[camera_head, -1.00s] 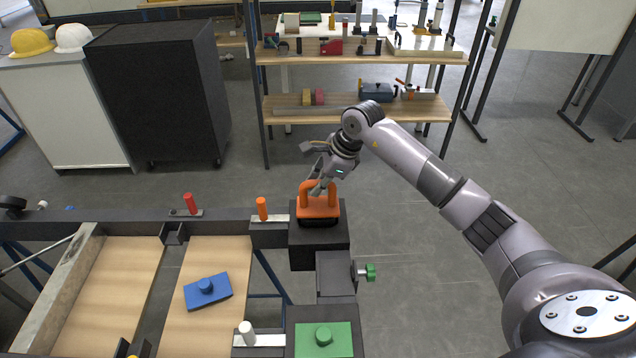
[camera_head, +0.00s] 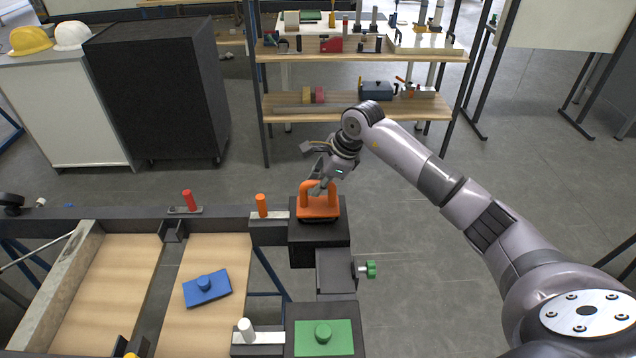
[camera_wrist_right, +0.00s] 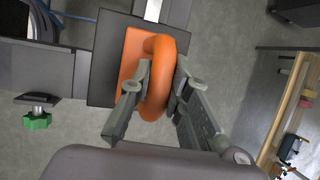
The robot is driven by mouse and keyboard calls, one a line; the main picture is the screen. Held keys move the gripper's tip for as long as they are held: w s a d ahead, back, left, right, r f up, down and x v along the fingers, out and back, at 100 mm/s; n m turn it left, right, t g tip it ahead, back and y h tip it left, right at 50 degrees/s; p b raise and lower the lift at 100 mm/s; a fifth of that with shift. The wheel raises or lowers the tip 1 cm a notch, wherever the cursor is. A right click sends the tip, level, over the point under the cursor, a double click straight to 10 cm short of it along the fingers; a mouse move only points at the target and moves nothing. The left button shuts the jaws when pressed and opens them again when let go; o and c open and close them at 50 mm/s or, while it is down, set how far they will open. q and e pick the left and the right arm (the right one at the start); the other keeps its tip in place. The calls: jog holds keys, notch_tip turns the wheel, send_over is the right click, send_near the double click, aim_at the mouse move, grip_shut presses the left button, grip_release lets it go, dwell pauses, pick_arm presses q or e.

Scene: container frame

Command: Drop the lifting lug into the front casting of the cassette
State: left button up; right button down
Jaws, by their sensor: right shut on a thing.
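The orange lifting lug (camera_head: 318,208), a flat base with a looped handle, is at the far black block (camera_head: 322,255) of the frame. My right gripper (camera_head: 322,190) is shut on the lug's handle from above. In the right wrist view, the two fingers (camera_wrist_right: 160,88) lie on either side of the orange loop (camera_wrist_right: 160,107), with the base over the black block. A dark band shows under the lug's front edge; I cannot tell how far the lug sits in the block. My left gripper is not in view.
A green plate with a knob (camera_head: 340,342) sits on the near black block. A green hand knob (camera_head: 370,269) sticks out on the right. Orange (camera_head: 262,205), white (camera_head: 246,330) and red (camera_head: 189,200) pegs stand nearby. A blue knobbed plate (camera_head: 206,288) lies on the wooden board.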

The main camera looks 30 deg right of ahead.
jog(key=shift+w+f+b, duration=0.1)
jog(key=shift+f+b, duration=1.3)
jog(key=shift+f, duration=0.15)
dwell(1.2)
jog(key=shift+f, duration=0.25)
dwell(0.3)
jog(key=shift+s, duration=0.2)
